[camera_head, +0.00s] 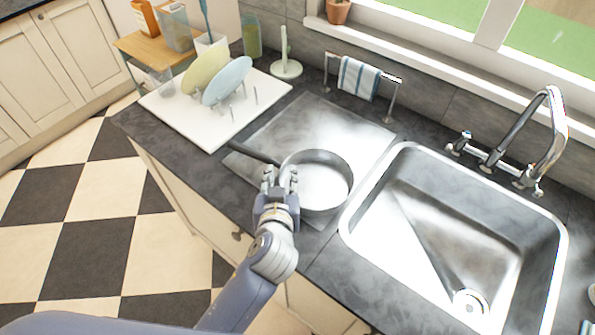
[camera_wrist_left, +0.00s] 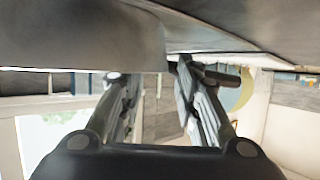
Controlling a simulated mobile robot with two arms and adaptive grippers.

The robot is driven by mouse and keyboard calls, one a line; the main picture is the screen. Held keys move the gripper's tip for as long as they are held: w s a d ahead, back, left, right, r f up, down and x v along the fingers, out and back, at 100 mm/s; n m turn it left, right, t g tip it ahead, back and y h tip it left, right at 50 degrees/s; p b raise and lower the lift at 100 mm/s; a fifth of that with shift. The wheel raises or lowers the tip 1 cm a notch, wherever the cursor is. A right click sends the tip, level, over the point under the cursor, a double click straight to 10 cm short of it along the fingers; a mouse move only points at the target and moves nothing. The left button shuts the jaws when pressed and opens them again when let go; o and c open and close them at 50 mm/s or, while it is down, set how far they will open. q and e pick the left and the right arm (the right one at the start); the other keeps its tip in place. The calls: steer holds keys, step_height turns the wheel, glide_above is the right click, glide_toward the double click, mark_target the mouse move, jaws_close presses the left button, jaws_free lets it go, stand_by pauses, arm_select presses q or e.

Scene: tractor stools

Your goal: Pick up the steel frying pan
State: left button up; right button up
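The steel frying pan (camera_head: 331,195) sits upright on the grey drainboard left of the sink in the head view. Its dark handle (camera_head: 252,153) points to the upper left. My left gripper (camera_head: 279,174) is at the pan's near left side, close to the handle's root, with its fingers apart. In the left wrist view the fingers (camera_wrist_left: 150,75) are also spread. A grey surface, apparently the pan's side (camera_wrist_left: 85,32), fills the top there. I cannot tell whether the fingers touch the pan or straddle its rim. My right gripper is not in view.
The sink (camera_head: 440,245) with its tap (camera_head: 545,140) lies to the right. A white dish board (camera_head: 205,130) with plates (camera_head: 228,80) stands behind left. A towel rail (camera_head: 392,95) and a paper-roll stand (camera_head: 285,65) stand at the back.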

arm_select(q)
steer(key=shift+w+f, duration=0.1)
steer(key=shift+w, duration=0.45)
steer(key=shift+w+f, duration=0.15)
steer(key=shift+w, duration=0.1)
steer(key=shift+w+f, duration=0.1)
jaws_close()
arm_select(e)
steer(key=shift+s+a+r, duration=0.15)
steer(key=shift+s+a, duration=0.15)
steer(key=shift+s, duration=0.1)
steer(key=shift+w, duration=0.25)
arm_select(q)
steer(key=shift+r, duration=0.2)
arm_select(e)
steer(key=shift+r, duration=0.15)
